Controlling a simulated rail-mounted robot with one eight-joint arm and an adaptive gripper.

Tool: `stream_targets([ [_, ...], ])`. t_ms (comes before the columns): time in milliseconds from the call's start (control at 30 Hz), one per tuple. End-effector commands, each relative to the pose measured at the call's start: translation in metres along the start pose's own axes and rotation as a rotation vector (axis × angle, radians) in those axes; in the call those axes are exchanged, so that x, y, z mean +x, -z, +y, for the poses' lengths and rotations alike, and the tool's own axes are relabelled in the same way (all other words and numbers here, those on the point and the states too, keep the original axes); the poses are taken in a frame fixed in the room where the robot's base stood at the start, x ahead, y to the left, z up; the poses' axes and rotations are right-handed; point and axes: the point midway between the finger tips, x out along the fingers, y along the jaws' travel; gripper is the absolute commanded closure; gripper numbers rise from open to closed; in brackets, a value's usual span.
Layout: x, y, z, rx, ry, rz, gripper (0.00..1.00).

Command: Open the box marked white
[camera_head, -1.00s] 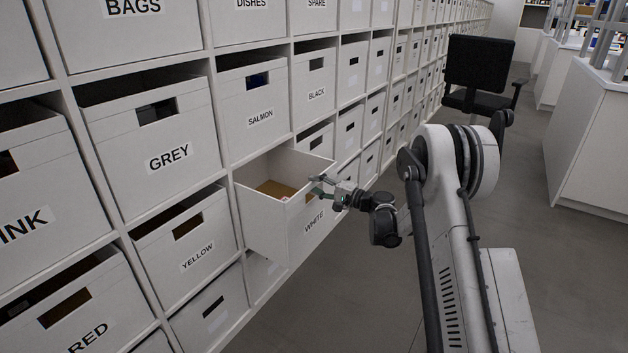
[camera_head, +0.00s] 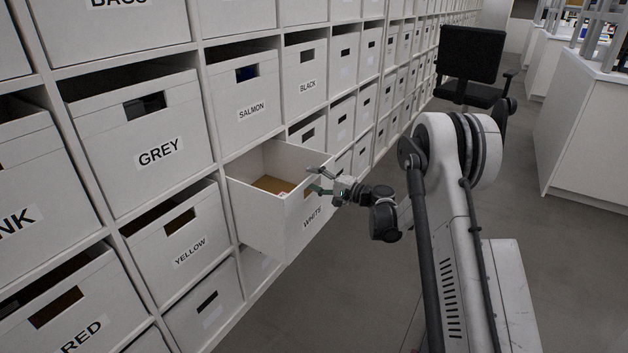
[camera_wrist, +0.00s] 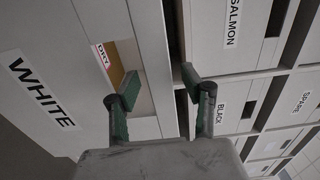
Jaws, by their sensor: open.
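The box marked WHITE (camera_head: 268,222) is pulled far out of its slot in the shelf wall, with its inside showing from above. A brown item (camera_head: 272,185) lies in it. My gripper (camera_head: 318,180) is open at the top of the box's front panel, near its hand hole. In the wrist view the WHITE front (camera_wrist: 60,70) fills the left side, and the open fingers (camera_wrist: 158,88) show green pads. One finger is at the hand hole, the other beyond the panel's top edge. I cannot tell whether either finger touches the box.
Closed boxes marked SALMON (camera_head: 247,100), BLACK (camera_head: 305,80), GREY (camera_head: 150,145) and YELLOW (camera_head: 185,235) surround it. A black office chair (camera_head: 470,65) stands farther down the aisle. White counters (camera_head: 585,135) line the right side.

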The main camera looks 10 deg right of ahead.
Motion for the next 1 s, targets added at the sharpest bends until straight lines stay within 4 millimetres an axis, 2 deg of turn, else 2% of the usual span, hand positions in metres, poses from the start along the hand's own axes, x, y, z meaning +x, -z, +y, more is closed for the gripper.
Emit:
stream_targets([
  [167,-0.004,0.000,0.000,0.000,0.000,0.000,0.57],
  [267,-0.015,0.001,0.000,0.000,0.000,0.002,0.57],
  [700,-0.097,0.001,0.000,0.000,0.000,0.003,0.57],
  [833,-0.111,0.000,0.000,0.000,0.000,0.001,0.57],
  [1000,-0.120,0.000,0.000,0.000,0.000,0.000,0.57],
])
